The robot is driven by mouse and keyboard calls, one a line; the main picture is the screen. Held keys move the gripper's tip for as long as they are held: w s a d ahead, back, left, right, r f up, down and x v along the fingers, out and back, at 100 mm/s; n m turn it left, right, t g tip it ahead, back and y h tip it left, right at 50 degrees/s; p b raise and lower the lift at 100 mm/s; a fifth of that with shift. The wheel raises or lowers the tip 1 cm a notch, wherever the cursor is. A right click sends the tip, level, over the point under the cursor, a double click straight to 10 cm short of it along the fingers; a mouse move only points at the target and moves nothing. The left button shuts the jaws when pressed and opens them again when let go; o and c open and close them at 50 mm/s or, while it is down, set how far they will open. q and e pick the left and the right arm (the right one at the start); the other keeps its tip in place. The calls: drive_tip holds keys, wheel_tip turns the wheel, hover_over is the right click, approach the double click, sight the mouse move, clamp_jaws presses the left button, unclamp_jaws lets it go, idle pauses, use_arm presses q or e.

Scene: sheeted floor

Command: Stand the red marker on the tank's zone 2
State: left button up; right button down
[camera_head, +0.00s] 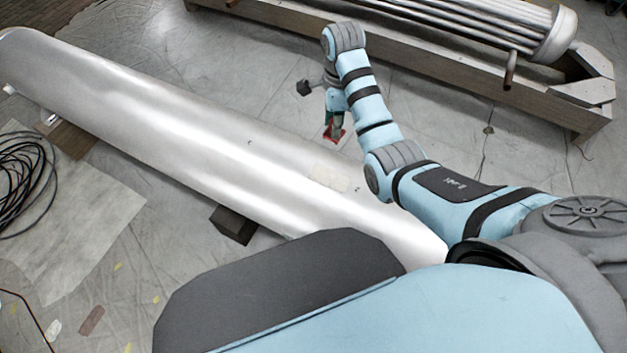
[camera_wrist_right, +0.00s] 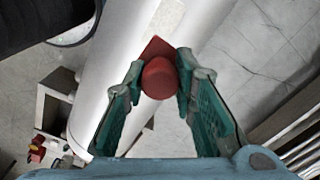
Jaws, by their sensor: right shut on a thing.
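The tank (camera_head: 215,130) is a long silver cylinder lying diagonally across the floor in the head view; it also shows in the wrist view (camera_wrist_right: 108,62). A pale rectangular patch (camera_head: 328,177) lies on its top near the right end; I cannot read a zone number on it. My right gripper (camera_head: 335,124) is shut on the red marker (camera_wrist_right: 160,80), a round red body with a flat, square-cornered red part. The marker also shows in the head view (camera_head: 337,135), near the tank's far edge. Any contact with the tank cannot be told. My left gripper is out of view.
A dark support block (camera_head: 234,224) sits under the tank's near side. A timber frame with a bundle of metal tubes (camera_head: 470,25) lies at the back right. A coiled black cable (camera_head: 22,175) rests on a sheet at the left. Floor between the tank and frame is mostly clear.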

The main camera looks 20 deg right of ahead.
drive_tip(key=shift+n, duration=0.7)
drive_tip(key=f+b, duration=0.3)
drive_tip(key=f, duration=0.4)
drive_tip(key=f+b, duration=0.3)
drive_tip(key=f, duration=0.4)
drive_tip(key=f+b, duration=0.3)
drive_tip(key=f, duration=0.5)
drive_tip(key=shift+w+b, duration=0.3)
drive_tip(key=shift+b, duration=0.05)
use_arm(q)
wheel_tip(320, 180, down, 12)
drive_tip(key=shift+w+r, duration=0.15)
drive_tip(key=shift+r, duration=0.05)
use_arm(e)
drive_tip(key=shift+r, duration=0.15)
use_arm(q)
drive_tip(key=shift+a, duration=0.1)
use_arm(e)
drive_tip(key=c, duration=1.8)
unclamp_jaws()
drive_tip(key=shift+f, duration=0.2)
drive_tip(key=o, duration=0.5)
drive_tip(key=shift+r, duration=0.1)
